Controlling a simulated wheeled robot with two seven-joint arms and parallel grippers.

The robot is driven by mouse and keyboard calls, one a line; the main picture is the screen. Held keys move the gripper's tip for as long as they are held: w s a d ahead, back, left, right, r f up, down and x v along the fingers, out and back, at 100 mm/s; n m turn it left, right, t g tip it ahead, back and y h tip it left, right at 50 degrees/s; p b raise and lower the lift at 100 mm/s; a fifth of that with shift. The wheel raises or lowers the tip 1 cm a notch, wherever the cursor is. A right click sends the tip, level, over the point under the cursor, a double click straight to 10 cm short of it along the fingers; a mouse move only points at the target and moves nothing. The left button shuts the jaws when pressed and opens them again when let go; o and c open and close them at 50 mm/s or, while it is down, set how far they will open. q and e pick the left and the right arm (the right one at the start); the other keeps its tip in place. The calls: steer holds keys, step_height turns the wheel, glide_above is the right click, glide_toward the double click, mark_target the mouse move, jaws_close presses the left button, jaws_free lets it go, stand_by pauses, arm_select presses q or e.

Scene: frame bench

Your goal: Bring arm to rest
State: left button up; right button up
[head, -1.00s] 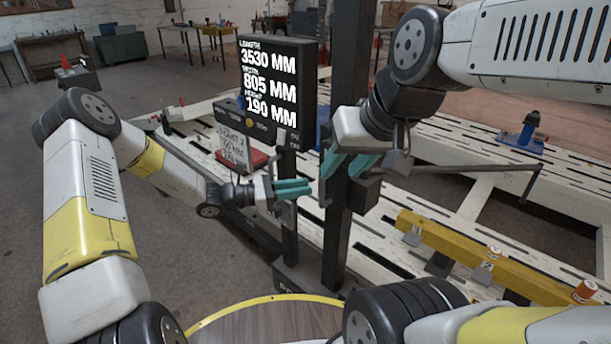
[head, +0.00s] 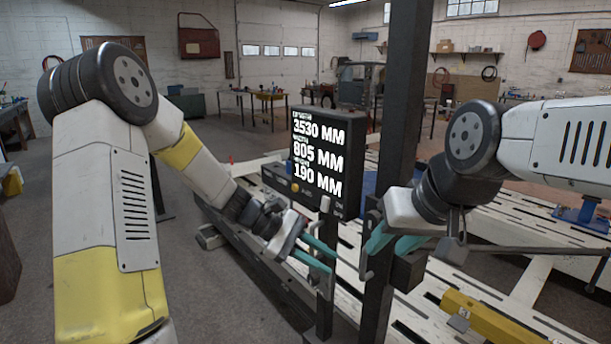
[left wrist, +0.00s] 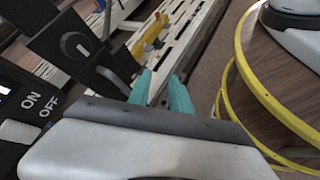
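My left gripper (head: 333,264) is in front of a dark stand, below the display. Its two teal fingers are apart with nothing between them. The left wrist view shows the same open fingers (left wrist: 162,76).
A display (head: 327,155) reads 3530, 805 and 190 mm. The tall black post (head: 398,110) stands between my arms. The white slotted bench (head: 510,225) carries a yellow beam (head: 485,322). A grey bar extends right of my right gripper. Floor at left is open.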

arm_select(q)
steer(key=s+a+r+m+t+y, duration=0.4)
steer(key=s+a+r, duration=0.3)
steer(key=a, duration=0.2)
steer(key=s+a+r+m+t+y, duration=0.4)
steer(key=s+a+r+m+y, duration=0.1)
steer(key=a, duration=0.4)
step_height(320, 180, up, 2)
steer(key=s+m, duration=0.1)
steer(key=s, duration=0.1)
steer(key=shift+s+a+r, duration=0.15)
steer(key=shift+s+a, duration=0.15)
steer(key=shift+a, duration=0.05)
steer(key=shift+d, duration=0.1)
